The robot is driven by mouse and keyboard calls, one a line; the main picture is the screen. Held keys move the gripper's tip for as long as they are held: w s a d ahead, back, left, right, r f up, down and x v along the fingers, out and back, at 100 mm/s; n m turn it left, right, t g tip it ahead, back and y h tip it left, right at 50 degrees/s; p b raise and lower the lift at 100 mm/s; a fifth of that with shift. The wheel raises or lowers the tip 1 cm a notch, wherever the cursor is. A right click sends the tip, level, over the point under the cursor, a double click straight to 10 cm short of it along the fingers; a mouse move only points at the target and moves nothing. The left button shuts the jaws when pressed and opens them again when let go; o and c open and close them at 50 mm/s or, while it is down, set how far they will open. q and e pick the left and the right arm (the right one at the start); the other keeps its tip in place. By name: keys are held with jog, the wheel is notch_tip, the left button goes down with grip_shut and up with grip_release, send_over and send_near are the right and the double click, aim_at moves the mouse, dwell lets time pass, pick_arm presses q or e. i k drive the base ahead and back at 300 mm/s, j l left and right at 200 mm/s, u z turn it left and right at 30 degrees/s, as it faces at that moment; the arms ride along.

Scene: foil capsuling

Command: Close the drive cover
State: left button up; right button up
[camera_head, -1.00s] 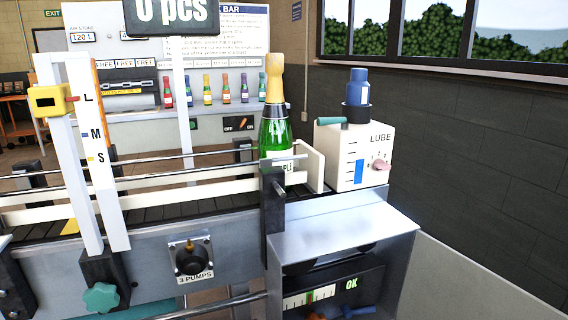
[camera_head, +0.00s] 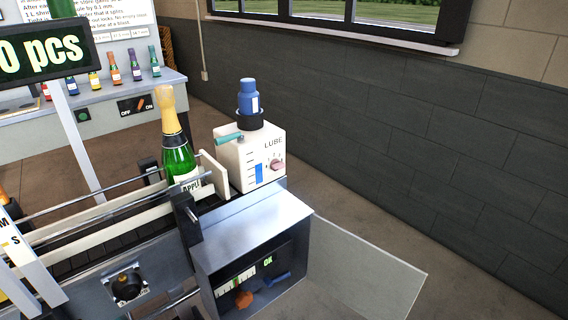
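The drive cover (camera_head: 365,272) is a pale grey flat panel. It stands swung open to the right of the drive box (camera_head: 247,222), joined near the box's right front edge. The box front is open and shows a gauge with a green "OK" (camera_head: 268,262), an orange knob (camera_head: 243,299) and a blue handle (camera_head: 276,279) inside. Neither of my grippers is in view.
A white LUBE unit (camera_head: 250,155) with a blue bottle (camera_head: 248,97) stands behind the box. A green bottle (camera_head: 179,155) stands at the conveyor's end (camera_head: 100,235). A dark wall (camera_head: 430,130) runs along the right, with bare floor (camera_head: 470,270) before it.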

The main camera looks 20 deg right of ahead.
aim_at(371, 280)
jog(key=l+u, duration=0.1)
jog(key=l, duration=0.25)
jog(key=k+l+u, duration=0.1)
jog(key=l, duration=0.2)
jog(key=k+l+u, duration=0.15)
jog(key=l, duration=0.2)
jog(key=k+l+u, duration=0.1)
jog(key=l, duration=0.2)
jog(key=k+l+u, duration=0.2)
jog(key=l, duration=0.25)
jog(key=l+u, duration=0.2)
jog(key=l, duration=0.25)
jog(key=l+u, duration=0.2)
jog(key=l, duration=0.25)
jog(key=k+l+u, duration=0.2)
jog(key=l, duration=0.2)
jog(key=l+u, duration=0.5)
jog(key=l, duration=0.85)
jog(key=u, duration=0.1)
jog(key=k, duration=0.05)
